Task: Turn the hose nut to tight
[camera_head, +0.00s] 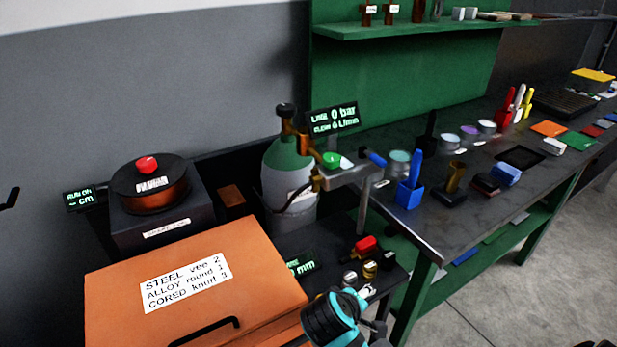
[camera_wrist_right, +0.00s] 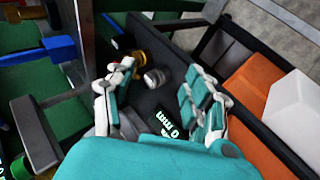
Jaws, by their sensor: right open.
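A green and grey gas cylinder (camera_head: 289,168) stands behind the orange box in the head view. Brass regulator fittings (camera_head: 303,143) sit on its top, and a small brass fitting (camera_head: 316,180) with a dark hose hangs below them. This looks like the hose nut, but I cannot tell whether it is tight. My right gripper (camera_head: 370,305) is at the bottom centre of the head view, lower than and apart from that fitting. In the right wrist view its fingers (camera_wrist_right: 160,100) are spread and empty. My left gripper does not show.
A silver knob (camera_head: 350,279) and a brass knob (camera_head: 370,270) are close beyond my right gripper. A red-topped part (camera_head: 365,244) stands behind them. The orange box (camera_head: 200,275) fills the lower left, and a cluttered metal workbench (camera_head: 445,225) is at the right.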

